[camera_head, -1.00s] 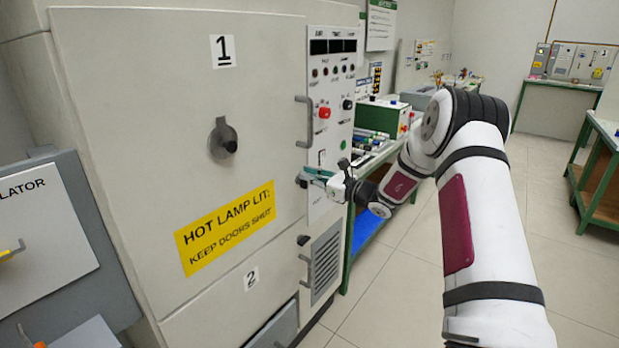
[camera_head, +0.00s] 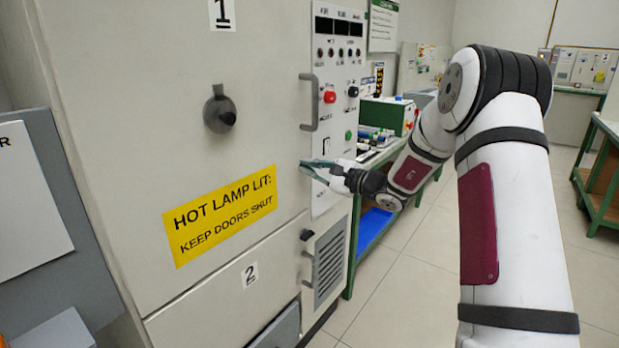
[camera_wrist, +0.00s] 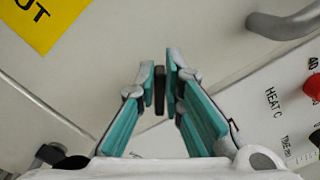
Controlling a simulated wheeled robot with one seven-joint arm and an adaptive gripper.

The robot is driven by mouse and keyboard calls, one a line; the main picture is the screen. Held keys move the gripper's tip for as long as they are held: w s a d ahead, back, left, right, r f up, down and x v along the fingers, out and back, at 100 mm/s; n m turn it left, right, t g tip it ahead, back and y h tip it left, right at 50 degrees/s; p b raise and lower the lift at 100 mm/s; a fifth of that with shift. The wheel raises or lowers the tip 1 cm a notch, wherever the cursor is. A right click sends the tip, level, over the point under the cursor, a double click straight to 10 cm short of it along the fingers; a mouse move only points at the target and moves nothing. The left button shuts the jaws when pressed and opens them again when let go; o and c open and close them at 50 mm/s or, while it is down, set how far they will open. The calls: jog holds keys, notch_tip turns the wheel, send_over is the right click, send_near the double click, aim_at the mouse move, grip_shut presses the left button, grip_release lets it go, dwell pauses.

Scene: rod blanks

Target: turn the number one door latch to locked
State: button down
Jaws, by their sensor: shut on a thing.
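The number one door (camera_head: 130,130) is the large upper pale door of the cabinet, marked with a "1" label. My gripper (camera_head: 308,167) is at its right edge, below the grey bar handle (camera_head: 312,103). In the wrist view the teal fingers of my gripper (camera_wrist: 160,85) are shut on a narrow dark piece, the door latch (camera_wrist: 160,92). It stands nearly upright between the fingertips in that view. In the head view the latch is hidden by the fingers, and I cannot tell its turned position there.
A round dark fitting (camera_head: 219,110) sticks out of the door's middle. The number two door (camera_head: 215,290) is below, with a dark knob (camera_head: 306,235) at its edge. The control panel (camera_head: 340,60) stands right of the door. A green bench (camera_head: 358,195) is behind my arm.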

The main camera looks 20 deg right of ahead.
jog(key=n+b, duration=0.1)
jog(key=b, duration=0.2)
jog(key=f+n+b, duration=0.1)
jog(key=n+b, duration=0.1)
jog(key=b, duration=0.1)
jog(key=n+b, duration=0.2)
jog(key=b, duration=0.1)
jog(key=shift+s+a+f, duration=0.1)
jog(key=shift+a+f, duration=0.15)
jog(key=shift+f, duration=0.05)
jog(key=n+b, duration=0.2)
jog(key=b, duration=0.2)
jog(key=shift+f+b, duration=0.1)
jog(key=shift+b, duration=0.25)
jog(key=shift+n+b, duration=0.3)
jog(key=shift+b, duration=0.2)
jog(key=c, duration=1.7)
grip_release()
jog(key=shift+s+d, duration=0.1)
jog(key=v, duration=1.1)
jog(key=shift+s+d, duration=0.2)
jog(key=shift+s, duration=0.15)
